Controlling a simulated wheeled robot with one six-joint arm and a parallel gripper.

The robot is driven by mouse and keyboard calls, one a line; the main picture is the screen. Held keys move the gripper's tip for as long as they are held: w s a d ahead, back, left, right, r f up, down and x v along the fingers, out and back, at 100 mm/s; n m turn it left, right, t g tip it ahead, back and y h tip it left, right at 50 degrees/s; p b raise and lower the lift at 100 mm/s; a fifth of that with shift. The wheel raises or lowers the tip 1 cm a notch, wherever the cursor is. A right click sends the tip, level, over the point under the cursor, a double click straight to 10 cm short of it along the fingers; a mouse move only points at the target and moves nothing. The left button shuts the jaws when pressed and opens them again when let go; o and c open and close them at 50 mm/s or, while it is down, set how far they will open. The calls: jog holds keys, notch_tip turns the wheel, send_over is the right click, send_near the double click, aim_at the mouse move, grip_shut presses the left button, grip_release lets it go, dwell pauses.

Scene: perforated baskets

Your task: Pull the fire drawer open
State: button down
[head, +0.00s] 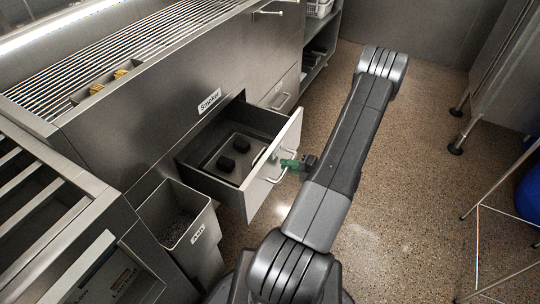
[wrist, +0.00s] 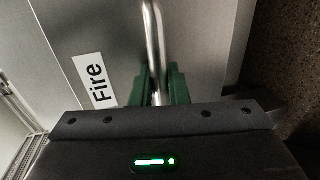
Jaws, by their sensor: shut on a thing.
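The fire drawer (head: 273,165) is a steel drawer pulled out from the grill cabinet, with its inside showing. A tray with two dark lumps (head: 234,154) lies in it. In the wrist view the drawer front (wrist: 200,50) carries a "Fire" label (wrist: 93,80). Its bar handle (wrist: 153,40) runs between my green fingers. My gripper (head: 290,164) is at the drawer front, shut on the handle; it also shows in the wrist view (wrist: 158,88).
An open bin labelled Ash (head: 178,220) stands left of the drawer. A "Smoker" label (head: 209,101) is on the cabinet above. A closed drawer (head: 281,92) is beyond it. The speckled floor (head: 400,190) at right is clear up to a metal rack (head: 478,115).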

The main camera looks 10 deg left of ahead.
jog(key=shift+f+p+v, duration=0.1)
jog(key=shift+f+v, duration=0.1)
jog(key=shift+v, duration=0.75)
jog(key=shift+f+p+v, duration=0.1)
jog(key=shift+f+v, duration=0.1)
jog(key=shift+v, duration=0.75)
jog(key=shift+f+p+v, duration=0.1)
jog(key=shift+f+v, duration=0.1)
jog(key=shift+v, duration=0.75)
jog(key=shift+d, duration=0.1)
jog(key=c, duration=1.5)
grip_release()
jog(key=p+v, duration=0.2)
jog(key=v, duration=1.1)
jog(key=shift+s+d, duration=0.2)
jog(key=shift+d, duration=0.15)
